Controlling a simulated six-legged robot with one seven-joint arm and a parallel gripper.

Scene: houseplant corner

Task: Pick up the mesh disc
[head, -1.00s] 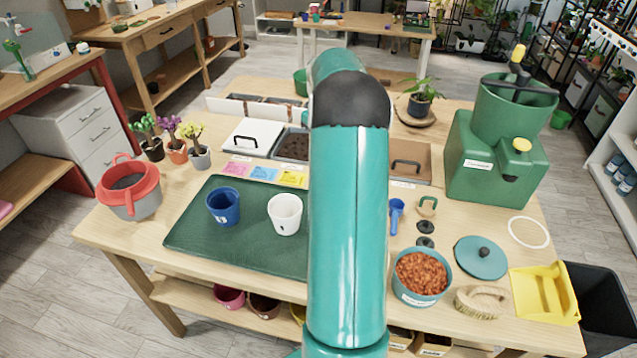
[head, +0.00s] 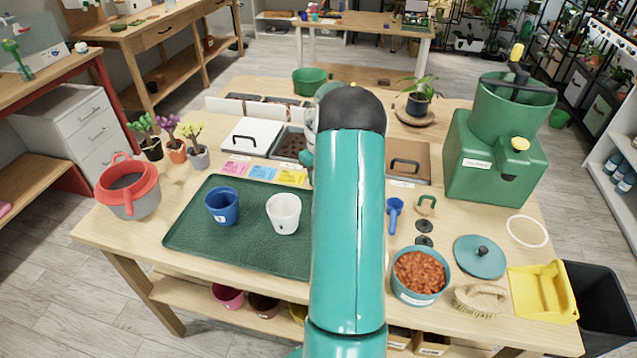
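Two small dark discs lie on the table right of my arm, one (head: 424,226) just behind the other (head: 425,240). They look like the mesh discs, but the mesh is too fine to make out. A thin white ring (head: 527,231) lies flat farther right, with wood colour showing inside it; I cannot tell whether mesh spans it. My arm rises through the middle of the view and reaches away over the table. My gripper is hidden behind the arm, so its opening and anything in it do not show.
A bowl of reddish pebbles (head: 420,277), a teal lid (head: 480,257) and a brush (head: 481,300) are nearby. Blue (head: 223,206) and white (head: 284,213) pots stand on the green mat (head: 240,247).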

